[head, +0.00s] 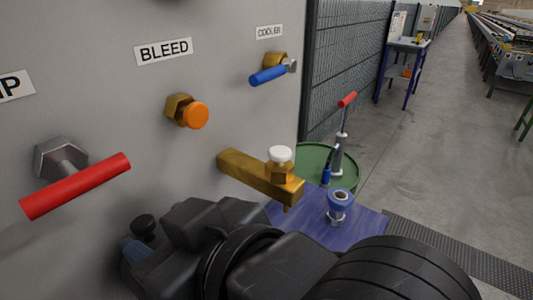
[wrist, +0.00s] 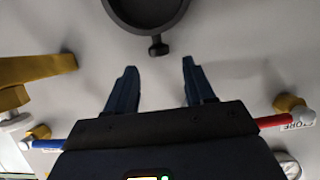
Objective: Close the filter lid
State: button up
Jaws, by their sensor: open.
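A dark round part with a raised rim (wrist: 118,14), which looks like the filter or its lid, is cut off by the top edge of the wrist view. A short dark knob (wrist: 158,47) sticks out from it toward my gripper (wrist: 159,66). My gripper is open and empty, its two blue fingers spread either side of the knob's line, tips apart from it. I cannot tell how far the lid stands open. In the head view a black knob (head: 143,224) shows beside my dark wrist, which hides most of the area; a blue fingertip (head: 135,251) shows below it.
On the grey panel (head: 225,110) are a red-handled valve (head: 75,186), an orange-capped BLEED fitting (head: 188,111), a blue COOLER handle (head: 269,75) and a protruding brass bar (head: 255,177). A blue platform (head: 300,222) and green drum (head: 315,158) stand right. The aisle beyond is open.

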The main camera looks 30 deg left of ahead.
aim_at(144, 223)
jog(key=shift+x, duration=2.55)
jog(key=shift+c, duration=0.5)
grip_shut()
